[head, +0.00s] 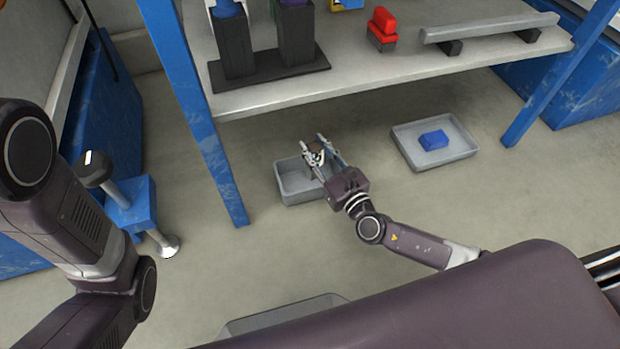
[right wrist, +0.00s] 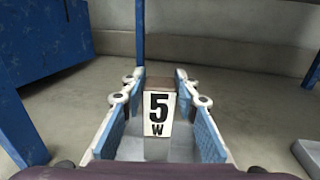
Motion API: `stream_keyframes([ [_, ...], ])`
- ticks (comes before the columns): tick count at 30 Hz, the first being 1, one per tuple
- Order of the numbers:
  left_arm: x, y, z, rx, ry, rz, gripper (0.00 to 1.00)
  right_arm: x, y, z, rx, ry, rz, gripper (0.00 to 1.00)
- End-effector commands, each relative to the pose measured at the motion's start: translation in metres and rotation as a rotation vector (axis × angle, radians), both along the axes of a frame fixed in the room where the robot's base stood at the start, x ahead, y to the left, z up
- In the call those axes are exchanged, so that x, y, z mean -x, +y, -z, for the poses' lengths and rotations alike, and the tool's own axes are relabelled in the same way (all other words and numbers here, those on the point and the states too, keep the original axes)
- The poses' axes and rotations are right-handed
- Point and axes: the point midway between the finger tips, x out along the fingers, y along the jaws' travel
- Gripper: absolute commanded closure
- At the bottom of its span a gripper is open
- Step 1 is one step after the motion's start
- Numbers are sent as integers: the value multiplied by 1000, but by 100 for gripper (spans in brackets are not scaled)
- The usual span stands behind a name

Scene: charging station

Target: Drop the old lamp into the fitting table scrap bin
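A small brown block with a white label reading "5 W", which I take for the old lamp (right wrist: 159,112), is between the fingers of my right gripper (right wrist: 160,78). In the head view the right gripper (head: 316,150) is above the grey bin (head: 291,188) on the floor under the table, with the brown lamp (head: 315,157) at its fingertips. The fingers appear closed on the lamp's sides. The gripper and forearm hide part of the bin. My left arm shows at the left of the head view, but its gripper is out of view.
A second grey tray (head: 405,146) with a blue block (head: 433,139) stands to the right. The table (head: 480,62) with blue legs (head: 222,172) is above and behind. A blue piece with metal rods (head: 135,205) stands at left. Another grey container (head: 285,312) shows at the bottom.

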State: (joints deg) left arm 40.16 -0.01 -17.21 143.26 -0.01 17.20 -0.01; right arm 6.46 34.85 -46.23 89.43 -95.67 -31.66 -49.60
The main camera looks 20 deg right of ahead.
Motion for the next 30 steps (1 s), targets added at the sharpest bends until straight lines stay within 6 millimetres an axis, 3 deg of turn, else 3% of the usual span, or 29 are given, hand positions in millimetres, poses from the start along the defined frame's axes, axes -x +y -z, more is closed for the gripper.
stream_keyframes([
  [4,0,0,0,0,-1,0,70,0,0,0,0,-1,0,54],
  [16,-1,0,0,0,3,0,70,8,-2,1,0,2,0,53],
  [30,0,0,0,0,1,0,70,96,-23,1,2,3,0,53],
])
